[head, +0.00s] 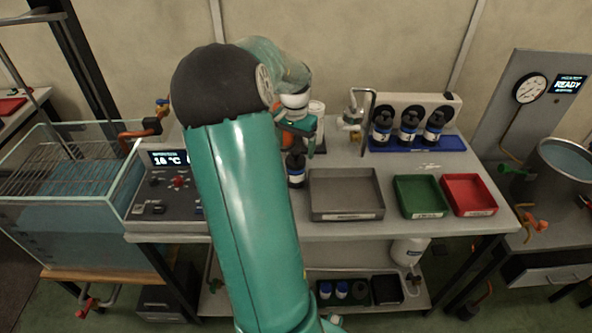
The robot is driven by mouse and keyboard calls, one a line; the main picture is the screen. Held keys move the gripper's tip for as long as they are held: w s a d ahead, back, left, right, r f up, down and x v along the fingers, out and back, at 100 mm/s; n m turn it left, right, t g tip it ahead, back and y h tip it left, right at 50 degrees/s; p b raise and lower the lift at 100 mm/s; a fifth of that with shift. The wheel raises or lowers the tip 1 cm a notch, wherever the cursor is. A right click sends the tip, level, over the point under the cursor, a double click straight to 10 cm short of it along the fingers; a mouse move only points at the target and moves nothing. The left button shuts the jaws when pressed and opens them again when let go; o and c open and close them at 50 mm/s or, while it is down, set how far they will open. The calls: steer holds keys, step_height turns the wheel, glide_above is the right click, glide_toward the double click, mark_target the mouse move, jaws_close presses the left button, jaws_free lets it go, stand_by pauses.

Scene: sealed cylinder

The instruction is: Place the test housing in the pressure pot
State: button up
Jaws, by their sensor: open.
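The pressure pot (552,172) is the round steel vessel at the far right, uncovered, with water inside. Several dark cylinders with white and blue bands look like housings. One housing (296,170) stands upright on the bench, just left of the grey tray, partly behind my arm. Three more housings (409,125) stand in a row on a blue tray at the back. My gripper (312,154) is open, small in view, just above and beside the lone housing. I cannot tell whether they touch; my arm hides part of the gripper.
A grey tray (346,215), a green tray (421,213) and a red tray (469,211) line the bench front. A water tank (60,240) is at left beside a control panel (166,211). A gauge panel (508,112) reading READY stands behind the pot.

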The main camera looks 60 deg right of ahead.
mark_target(295, 152)
steer(key=shift+f, duration=2.7)
steer(key=c, duration=1.7)
steer(key=shift+d, duration=0.1)
jaws_close()
steer(key=shift+r, duration=0.2)
